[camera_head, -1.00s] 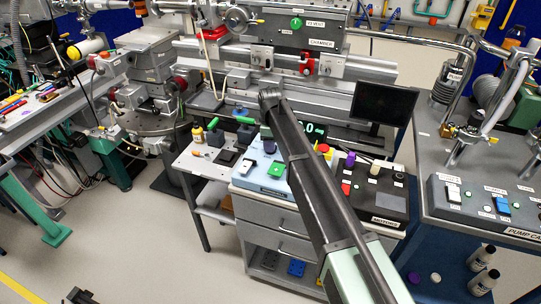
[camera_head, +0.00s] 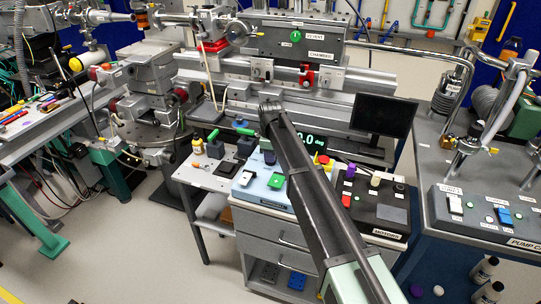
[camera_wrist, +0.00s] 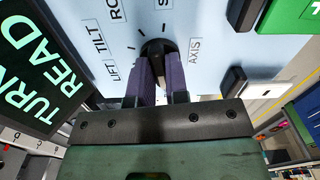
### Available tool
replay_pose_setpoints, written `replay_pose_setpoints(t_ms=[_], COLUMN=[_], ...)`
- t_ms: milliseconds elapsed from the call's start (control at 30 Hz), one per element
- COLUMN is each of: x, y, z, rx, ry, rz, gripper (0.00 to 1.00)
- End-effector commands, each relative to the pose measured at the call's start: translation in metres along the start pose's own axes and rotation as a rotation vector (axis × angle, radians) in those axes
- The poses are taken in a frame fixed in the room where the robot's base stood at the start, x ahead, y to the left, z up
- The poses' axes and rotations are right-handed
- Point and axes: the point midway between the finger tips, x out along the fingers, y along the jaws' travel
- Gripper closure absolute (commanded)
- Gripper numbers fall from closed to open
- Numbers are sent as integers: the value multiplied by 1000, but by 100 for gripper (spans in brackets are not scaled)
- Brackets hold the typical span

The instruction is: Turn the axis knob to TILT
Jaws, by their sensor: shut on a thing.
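The axis knob (camera_wrist: 157,50) is black and sits on a light blue panel (camera_wrist: 215,50) in the wrist view. The printed words LIFT, TILT and AXIS show around it, with two more labels cut off by the top edge. My gripper (camera_wrist: 160,72) has purple finger pads shut on the knob, one on each side. Which label the knob points to I cannot tell. In the head view the light blue panel (camera_head: 262,203) is on a drawer cabinet, and my arm hides the knob and gripper.
A dark display (camera_wrist: 40,70) with green text is beside the knob. A white rocker switch (camera_wrist: 240,82) and a green part (camera_wrist: 293,30) are on its other side. In the head view a black box (camera_head: 370,215) marked MOTORS and a monitor (camera_head: 383,115) stand to the right.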

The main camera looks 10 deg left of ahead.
Motion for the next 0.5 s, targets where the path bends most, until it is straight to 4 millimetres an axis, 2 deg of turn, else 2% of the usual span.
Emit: replay_pose_setpoints(t_ms=[267,500], x=[0,0], y=[0,0], z=[0,0], rx=[171,392], ry=[0,0], rz=[0,0], gripper=[100,100])
